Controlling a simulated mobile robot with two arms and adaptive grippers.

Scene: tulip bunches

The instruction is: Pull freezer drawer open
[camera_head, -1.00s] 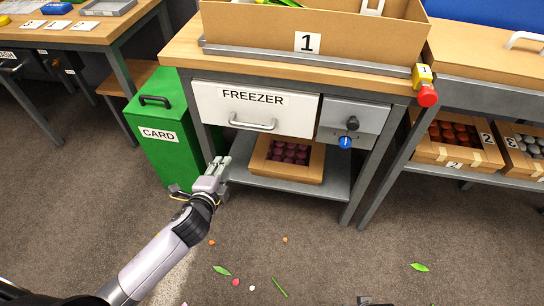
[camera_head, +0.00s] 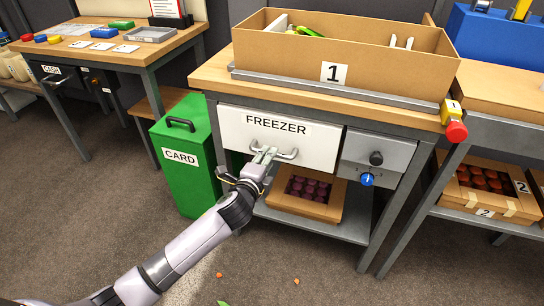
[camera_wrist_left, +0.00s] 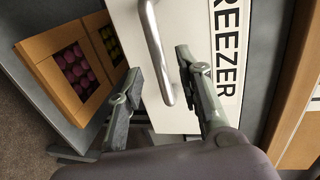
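The freezer drawer (camera_head: 300,140) is a white panel labelled FREEZER under the workbench. It looks shut, its front about level with the bench frame. Its grey bar handle (camera_head: 289,155) shows below the label, partly covered by my gripper. My left gripper (camera_head: 265,153) is at the handle's left part. In the left wrist view, the two fingers of my left gripper (camera_wrist_left: 160,92) are spread apart, with the handle (camera_wrist_left: 157,45) reaching between them in the picture. I cannot tell whether either finger touches it. My right gripper is out of view.
A green CARD bin (camera_head: 188,160) stands left of the drawer. A grey panel with knobs (camera_head: 376,158) is to its right. A shelf below holds a cardboard box of dark round items (camera_head: 307,205). The floor in front is mostly clear.

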